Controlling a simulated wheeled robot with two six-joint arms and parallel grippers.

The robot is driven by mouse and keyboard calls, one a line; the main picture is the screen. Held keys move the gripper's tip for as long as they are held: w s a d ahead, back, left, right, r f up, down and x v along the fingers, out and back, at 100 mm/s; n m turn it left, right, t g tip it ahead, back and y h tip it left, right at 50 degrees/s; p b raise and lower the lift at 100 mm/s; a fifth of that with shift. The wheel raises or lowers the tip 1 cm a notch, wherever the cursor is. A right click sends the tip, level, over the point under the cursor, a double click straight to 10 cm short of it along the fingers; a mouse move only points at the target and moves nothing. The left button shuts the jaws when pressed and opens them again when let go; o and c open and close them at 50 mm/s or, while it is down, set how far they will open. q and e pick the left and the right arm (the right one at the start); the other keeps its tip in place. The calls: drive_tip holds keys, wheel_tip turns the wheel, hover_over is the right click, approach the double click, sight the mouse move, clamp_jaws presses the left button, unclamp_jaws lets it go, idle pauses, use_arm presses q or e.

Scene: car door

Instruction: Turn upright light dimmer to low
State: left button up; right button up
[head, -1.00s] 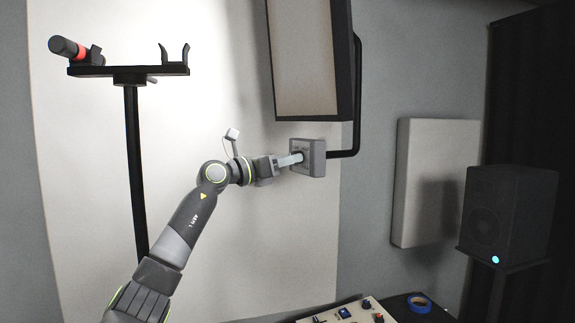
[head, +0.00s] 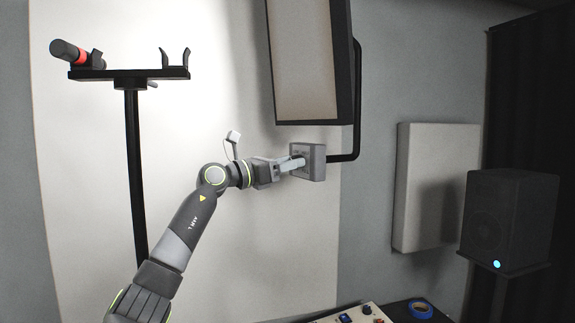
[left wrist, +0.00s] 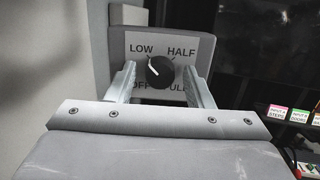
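LOW is at upper left, HALF at upper right, OFF at lower left and FULL at lower right, the lower words partly covered. The knob's white pointer aims to the upper left, toward LOW. My left gripper (head: 291,165) is at the box. In the left wrist view its fingers (left wrist: 159,82) are open on either side of the knob, with gaps visible. My right gripper is not in view.
A dark-framed panel (head: 312,65) hangs just above the box, with a black bent tube (head: 357,100) beside it. A stand (head: 130,75) is at left. A control console (head: 355,314) and blue tape roll (head: 420,308) are below. A speaker (head: 510,215) stands at right.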

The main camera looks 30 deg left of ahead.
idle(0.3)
use_arm(q)
wheel_tip(320, 180, up, 10)
drive_tip(key=shift+f+b, duration=0.1)
drive_tip(key=shift+b, duration=0.5)
drive_tip(key=shift+f, duration=0.1)
idle(0.5)
